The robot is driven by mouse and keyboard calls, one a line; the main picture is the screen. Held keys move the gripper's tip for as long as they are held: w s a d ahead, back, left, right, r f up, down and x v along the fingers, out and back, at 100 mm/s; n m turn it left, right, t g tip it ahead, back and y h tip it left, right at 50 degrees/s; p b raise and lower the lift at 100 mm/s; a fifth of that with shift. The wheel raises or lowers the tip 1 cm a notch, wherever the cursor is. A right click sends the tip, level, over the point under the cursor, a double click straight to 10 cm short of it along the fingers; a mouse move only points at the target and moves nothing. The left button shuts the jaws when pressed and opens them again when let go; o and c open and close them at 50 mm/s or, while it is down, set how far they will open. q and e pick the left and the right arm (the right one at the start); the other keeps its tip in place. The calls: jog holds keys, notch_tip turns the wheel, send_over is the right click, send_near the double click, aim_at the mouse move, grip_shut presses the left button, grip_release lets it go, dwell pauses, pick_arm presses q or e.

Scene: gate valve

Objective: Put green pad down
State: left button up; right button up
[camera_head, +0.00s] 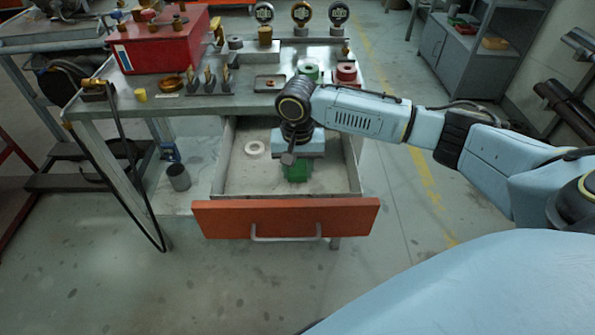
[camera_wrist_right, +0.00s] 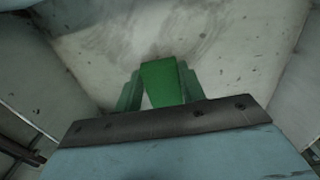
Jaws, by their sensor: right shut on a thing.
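My right gripper (camera_head: 297,176) reaches down into the open drawer from above. In the right wrist view, its two dark green fingers (camera_wrist_right: 160,90) are shut on a bright green pad (camera_wrist_right: 163,80). The pad is over the drawer's pale floor; I cannot tell whether it touches it. In the head view, the pad cannot be told apart from the green fingers. My left gripper is in neither view.
The open drawer (camera_head: 285,219) has an orange front and holds a white ring (camera_head: 255,148). The bench (camera_head: 215,103) above carries a red box (camera_head: 160,45), a green round piece (camera_head: 308,70), a red round piece (camera_head: 346,73) and several gauges.

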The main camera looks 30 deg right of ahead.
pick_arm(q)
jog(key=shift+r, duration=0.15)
pick_arm(e)
jog(key=shift+f, duration=0.1)
jog(key=shift+f, duration=0.1)
jog(key=o, duration=0.9)
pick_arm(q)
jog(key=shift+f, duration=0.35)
pick_arm(e)
jog(key=shift+o, duration=0.2)
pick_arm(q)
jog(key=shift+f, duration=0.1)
